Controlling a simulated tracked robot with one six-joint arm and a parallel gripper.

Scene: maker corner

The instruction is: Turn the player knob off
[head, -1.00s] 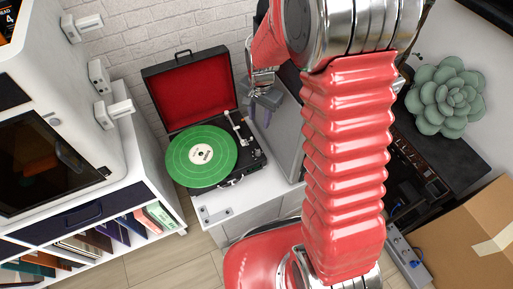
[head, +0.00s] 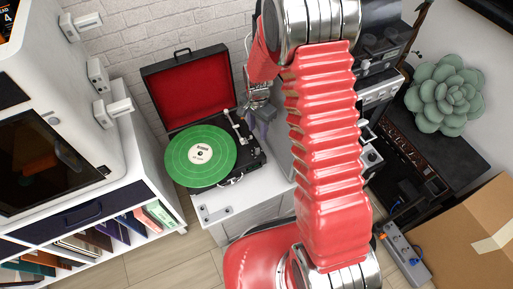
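The record player (head: 213,120) stands open on a white cabinet, its red-lined lid (head: 190,92) raised against the brick wall. A green record (head: 187,165) lies on its platter. The tonearm (head: 238,130) is at the right of the deck. I cannot make out the knob clearly at this size. My gripper (head: 262,116) is in the air just right of the player's back right corner, its fingers towards the deck. It appears apart from the player. My red arm hides part of the area to the right, and the finger gap is too small to read.
A white shelf unit (head: 150,200) with books stands at the left. Right of my arm are a silver machine (head: 378,88), a black amplifier (head: 415,150), a succulent (head: 445,97), a power strip (head: 405,255) and a cardboard box (head: 465,235). Some floor shows at the bottom.

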